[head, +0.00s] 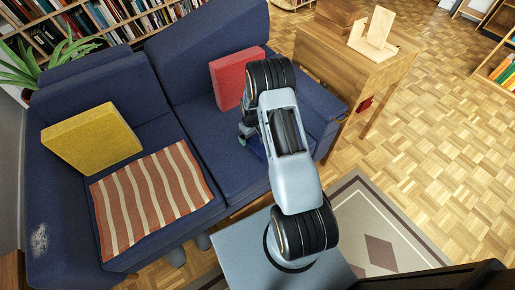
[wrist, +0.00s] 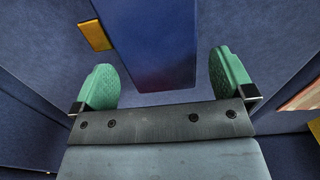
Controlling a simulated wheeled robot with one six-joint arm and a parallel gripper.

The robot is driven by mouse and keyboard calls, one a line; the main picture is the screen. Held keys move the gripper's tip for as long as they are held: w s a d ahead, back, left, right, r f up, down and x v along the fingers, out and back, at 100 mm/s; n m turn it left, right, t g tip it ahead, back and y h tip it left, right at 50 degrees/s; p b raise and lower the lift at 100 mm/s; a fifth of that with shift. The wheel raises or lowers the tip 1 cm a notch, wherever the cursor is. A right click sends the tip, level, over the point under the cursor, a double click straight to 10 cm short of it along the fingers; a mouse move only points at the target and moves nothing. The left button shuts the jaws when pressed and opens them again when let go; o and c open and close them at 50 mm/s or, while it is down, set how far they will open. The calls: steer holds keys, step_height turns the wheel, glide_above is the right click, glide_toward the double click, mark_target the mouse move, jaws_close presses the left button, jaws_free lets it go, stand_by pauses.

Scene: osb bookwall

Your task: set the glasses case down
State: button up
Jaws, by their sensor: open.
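My gripper (head: 248,130) is low over the right seat of the blue sofa (head: 200,125), in front of the red cushion. In the wrist view its two green fingers (wrist: 163,76) are spread wide apart. A smooth blue box-like thing (wrist: 150,40), which looks like the glasses case, reaches from the top edge to between the fingertips, with gaps on both sides. A bit of saturated blue (head: 256,147) shows beside my gripper in the head view. My arm hides most of it, and I cannot tell exactly how it rests.
The red cushion (head: 230,78) leans on the backrest. A yellow cushion (head: 90,140) and a striped cloth (head: 150,195) lie on the left seat. A wooden side table (head: 350,65) with a wooden stand (head: 373,35) is beyond the right armrest. Parquet is open at right.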

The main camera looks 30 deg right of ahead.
step_height(320, 180, down, 2)
steer(key=shift+c, duration=0.4)
steer(key=c, duration=1.1)
steer(key=shift+r, duration=0.1)
